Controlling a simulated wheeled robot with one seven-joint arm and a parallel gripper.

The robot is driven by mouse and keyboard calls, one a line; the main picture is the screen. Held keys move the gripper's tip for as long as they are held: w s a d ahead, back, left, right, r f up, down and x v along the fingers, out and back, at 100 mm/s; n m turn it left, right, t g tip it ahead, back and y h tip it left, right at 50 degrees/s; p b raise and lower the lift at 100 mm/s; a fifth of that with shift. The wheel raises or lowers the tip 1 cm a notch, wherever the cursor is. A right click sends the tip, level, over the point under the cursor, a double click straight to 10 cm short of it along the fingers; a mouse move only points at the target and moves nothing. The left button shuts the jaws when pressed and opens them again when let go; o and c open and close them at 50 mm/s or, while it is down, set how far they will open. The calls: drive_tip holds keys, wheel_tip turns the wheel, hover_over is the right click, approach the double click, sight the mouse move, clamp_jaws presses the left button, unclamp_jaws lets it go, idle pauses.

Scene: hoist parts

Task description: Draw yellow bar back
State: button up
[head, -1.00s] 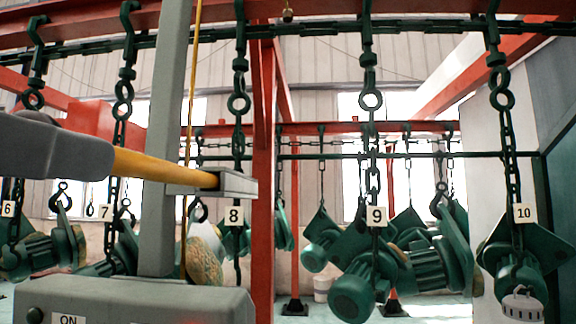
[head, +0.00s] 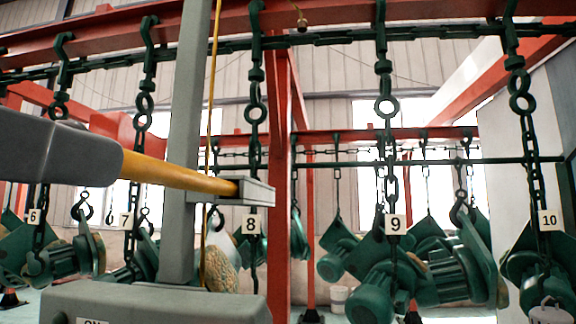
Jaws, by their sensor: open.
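The yellow bar (head: 180,174) runs across the left half of the head view, tilted slightly down to the right. Its near end goes into a thick grey rounded sleeve (head: 75,155) at the left edge. Its far end reaches a grey metal bracket (head: 250,191) beside a grey upright post (head: 186,110). The bar crosses in front of the post, and its tip appears to sit in the bracket's opening. How far it goes in is hidden. I cannot make out my gripper in this view.
A grey box (head: 155,302) with a partly cut-off label stands below the bar. A thin yellow cord (head: 209,115) hangs beside the post. Behind, green motors (head: 375,290) and chains with number tags hang from a rail. A red column (head: 280,200) stands at centre.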

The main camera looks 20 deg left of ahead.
drive_tip(key=s+b, duration=0.1)
drive_tip(key=s, duration=0.5)
drive_tip(key=shift+d, duration=0.15)
idle(0.3)
